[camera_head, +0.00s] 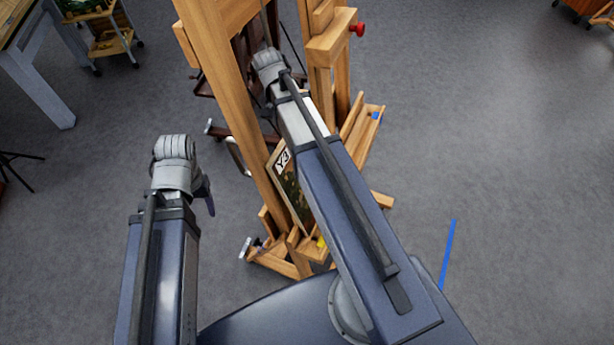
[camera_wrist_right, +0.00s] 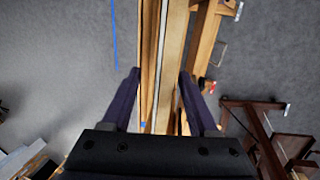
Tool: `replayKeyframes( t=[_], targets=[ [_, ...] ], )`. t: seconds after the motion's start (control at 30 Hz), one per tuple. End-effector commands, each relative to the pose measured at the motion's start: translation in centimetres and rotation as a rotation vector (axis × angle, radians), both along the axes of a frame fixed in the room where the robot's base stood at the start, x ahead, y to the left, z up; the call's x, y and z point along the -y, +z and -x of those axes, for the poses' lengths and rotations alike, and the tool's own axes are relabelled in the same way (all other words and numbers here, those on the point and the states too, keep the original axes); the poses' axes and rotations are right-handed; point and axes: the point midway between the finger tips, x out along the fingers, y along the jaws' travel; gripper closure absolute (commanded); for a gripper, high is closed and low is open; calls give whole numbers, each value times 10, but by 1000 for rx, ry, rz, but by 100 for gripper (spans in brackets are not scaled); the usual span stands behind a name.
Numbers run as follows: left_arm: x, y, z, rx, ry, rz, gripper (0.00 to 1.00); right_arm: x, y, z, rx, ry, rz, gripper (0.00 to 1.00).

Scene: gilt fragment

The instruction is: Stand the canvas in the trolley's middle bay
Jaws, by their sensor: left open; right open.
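A canvas (camera_head: 288,188) with a white "Y3" label and a dark green painted face leans low in a wooden easel (camera_head: 225,75); my right arm partly covers it. A small wheeled trolley (camera_head: 108,45) with a picture on it stands at the top left, cut off by the frame; I cannot make out its bays. My left gripper (camera_head: 208,203) is open and empty, left of the easel, its fingers mostly hidden. My right gripper (camera_wrist_right: 159,75) is open in the right wrist view, its fingers on either side of long wooden edges. I cannot tell whether it touches them.
A pale-legged table (camera_head: 45,80) stands at the upper left. A dark wooden frame or chair (camera_wrist_right: 255,120) is behind the easel. A blue strip (camera_head: 448,254) lies on the grey floor at right. An orange-brown wheeled unit (camera_head: 585,8) is top right. The right floor is mostly clear.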

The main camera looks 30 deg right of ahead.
Motion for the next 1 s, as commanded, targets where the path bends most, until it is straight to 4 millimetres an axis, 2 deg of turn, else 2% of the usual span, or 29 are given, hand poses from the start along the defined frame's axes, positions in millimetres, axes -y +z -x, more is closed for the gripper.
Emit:
replayKeyframes(
  t=[0.43, 0.77, 1.0],
  targets=[
    [0, -48, 0, 2, 4, 1, 40, 1, -48, 9, 0, -1, 0, 40],
    [0, -50, 0, 2, 5, 0, 40, 3, -50, 10, 0, 0, 0, 40],
    [0, -50, 0, 2, 5, 0, 40, 3, -50, 10, 0, 0, 0, 66]
  ],
)
